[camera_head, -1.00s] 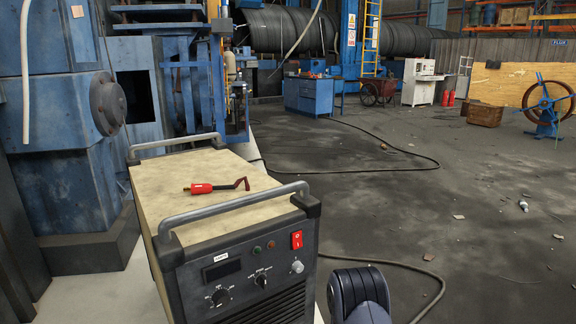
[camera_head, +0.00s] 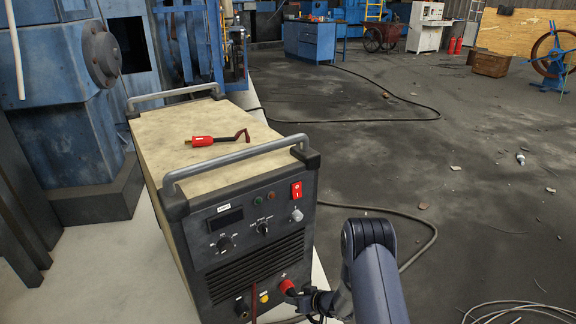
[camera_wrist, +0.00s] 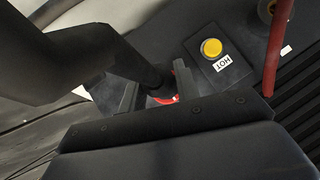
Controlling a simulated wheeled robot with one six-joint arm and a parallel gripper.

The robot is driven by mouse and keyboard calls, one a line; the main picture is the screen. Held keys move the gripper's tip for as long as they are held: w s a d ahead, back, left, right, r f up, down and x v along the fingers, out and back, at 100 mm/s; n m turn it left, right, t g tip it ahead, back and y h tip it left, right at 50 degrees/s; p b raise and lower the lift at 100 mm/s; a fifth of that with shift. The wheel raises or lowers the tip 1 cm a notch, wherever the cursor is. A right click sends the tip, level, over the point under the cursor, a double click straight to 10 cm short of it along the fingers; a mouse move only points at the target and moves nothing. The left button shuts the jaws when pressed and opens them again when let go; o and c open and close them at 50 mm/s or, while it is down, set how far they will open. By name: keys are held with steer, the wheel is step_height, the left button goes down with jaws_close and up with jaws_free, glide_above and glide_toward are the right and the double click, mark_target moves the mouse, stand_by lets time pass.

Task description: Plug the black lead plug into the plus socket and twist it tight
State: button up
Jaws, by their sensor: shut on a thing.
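My gripper (camera_head: 306,294) is at the lower front of the welding machine, in front of the plus socket (camera_head: 287,286) with its red collar. In the wrist view, my gripper (camera_wrist: 157,92) is shut on the black lead plug (camera_wrist: 151,76), which lies between its fingers. The thick black lead (camera_wrist: 95,38) bends away to the upper left. The red collar (camera_wrist: 174,98) shows right by the plug's end and the fingers. How deep the plug sits and whether it is turned are hidden.
The yellow button (camera_wrist: 211,48) with a HOT label is beside the socket. A red rod or lead (camera_wrist: 279,45) stands further right in that view. A red plug (camera_head: 201,141) lies on the machine's top (camera_head: 170,165). A cable (camera_head: 420,240) lies on the floor.

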steer(key=o, duration=0.6)
steer(key=shift+y, duration=0.3)
steer(key=o, duration=0.6)
steer(key=shift+c, duration=0.2)
steer(key=p+v, duration=0.2)
steer(key=v, duration=0.8)
steer(key=shift+d+r, duration=0.2)
steer(key=shift+r, duration=0.1)
steer(key=shift+s, duration=0.1)
